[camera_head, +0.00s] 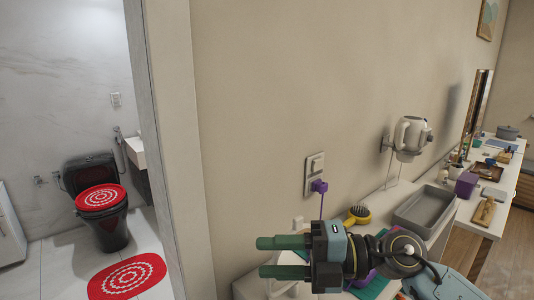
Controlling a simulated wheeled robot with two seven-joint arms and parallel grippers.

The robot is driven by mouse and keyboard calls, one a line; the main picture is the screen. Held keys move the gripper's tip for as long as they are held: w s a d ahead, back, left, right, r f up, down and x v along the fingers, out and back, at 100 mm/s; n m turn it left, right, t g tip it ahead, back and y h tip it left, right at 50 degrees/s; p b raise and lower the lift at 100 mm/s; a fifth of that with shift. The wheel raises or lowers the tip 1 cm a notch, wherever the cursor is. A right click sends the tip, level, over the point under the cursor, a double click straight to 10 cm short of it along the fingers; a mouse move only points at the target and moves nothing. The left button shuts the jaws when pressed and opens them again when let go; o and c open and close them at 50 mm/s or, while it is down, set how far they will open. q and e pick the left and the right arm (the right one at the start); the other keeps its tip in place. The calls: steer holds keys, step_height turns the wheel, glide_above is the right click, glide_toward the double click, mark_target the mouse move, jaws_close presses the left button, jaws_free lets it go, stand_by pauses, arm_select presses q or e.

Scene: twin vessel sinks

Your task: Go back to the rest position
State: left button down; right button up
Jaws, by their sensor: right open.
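My right gripper (260,257) is at the bottom centre of the head view, in front of the near counter. Its two teal fingers point left and stand apart, and nothing shows held between them. Its arm comes in from the lower right. My left gripper is not in view.
A purple plug (320,186) with a hanging cord is at the wall socket (315,165). A yellow hairbrush (358,215) and a grey tray (424,211) lie on the counter beyond my gripper. A white kettle-like appliance (409,137) is by the wall. A doorway at left shows a black toilet (112,231).

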steer(key=w+d+r+m+t+h, duration=0.1)
steer(key=w+d+m+t+h, duration=0.2)
steer(key=m+t, duration=0.65)
steer(key=w+d+r+m+t+h, duration=0.15)
steer(key=d+m+t, duration=0.35)
steer(key=m+t, duration=0.5)
steer(key=s+d+f+m+g+h, duration=0.2)
steer(key=d+f+m+g+h, duration=0.1)
steer(key=d+f+m+h, duration=0.4)
steer(key=s+d+f+m+g+h, duration=0.35)
steer(key=f+m+h, duration=0.2)
steer(key=f, duration=0.45)
steer(key=s+d+f+m+g, duration=0.1)
steer(key=s+f+g, duration=0.5)
steer(key=s, duration=0.4)
steer(key=s+d+f+m+g, duration=0.1)
steer(key=s+f+g, duration=0.4)
steer(key=s+f, duration=0.45)
step_height(320, 180, down, 23)
steer(key=s+g, duration=0.1)
steer(key=s, duration=0.1)
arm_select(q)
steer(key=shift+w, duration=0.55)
arm_select(e)
steer(key=s+d+f+g, duration=0.1)
steer(key=s+d+f, duration=0.2)
steer(key=s+f, duration=1.1)
steer(key=s, duration=0.2)
steer(key=shift+s+f+n, duration=0.35)
steer(key=shift+f+n, duration=0.05)
